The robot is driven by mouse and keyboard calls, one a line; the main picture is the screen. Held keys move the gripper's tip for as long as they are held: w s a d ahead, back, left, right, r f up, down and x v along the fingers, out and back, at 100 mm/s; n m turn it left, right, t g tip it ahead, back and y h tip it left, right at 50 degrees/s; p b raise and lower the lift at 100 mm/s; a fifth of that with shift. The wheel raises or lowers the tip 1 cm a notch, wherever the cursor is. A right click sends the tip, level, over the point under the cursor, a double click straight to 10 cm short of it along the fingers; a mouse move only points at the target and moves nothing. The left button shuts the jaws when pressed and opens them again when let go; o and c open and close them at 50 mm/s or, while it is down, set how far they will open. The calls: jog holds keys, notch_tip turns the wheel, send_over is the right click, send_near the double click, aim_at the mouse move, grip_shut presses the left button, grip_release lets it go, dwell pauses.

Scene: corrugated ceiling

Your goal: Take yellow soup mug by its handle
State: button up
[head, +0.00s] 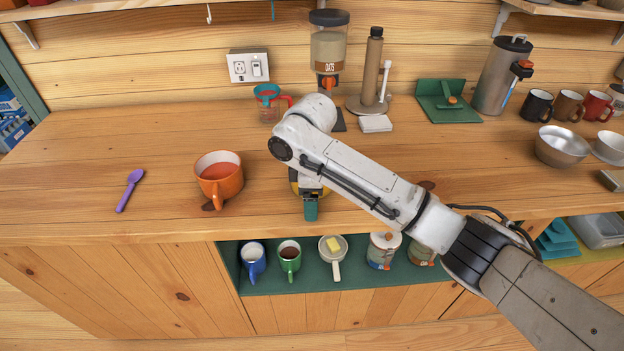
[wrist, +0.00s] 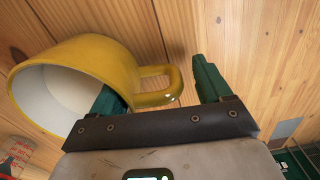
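The yellow soup mug (wrist: 105,65) fills the left of the wrist view, its white inside showing. Its handle (wrist: 174,82) points right, into the space between the two green fingers. My gripper (wrist: 158,88) is open. One finger is left of the handle's outer end, partly hidden against the mug body, and the other stands right of the handle with a gap. I cannot tell whether the left finger touches the mug. In the head view my gripper (head: 310,208) is near the counter's front edge, and my arm hides most of the yellow mug (head: 294,187).
An orange mug (head: 220,187) with red contents stands left of my gripper, and a purple spoon (head: 130,190) lies farther left. A measuring cup (head: 268,102) and oats dispenser (head: 328,50) stand behind. A shelf below holds a blue mug (head: 253,262) and green mug (head: 289,262).

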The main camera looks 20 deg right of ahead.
jog(key=c, duration=1.2)
jog(key=shift+r, duration=0.1)
jog(key=shift+c, duration=0.6)
jog(key=shift+r, duration=0.15)
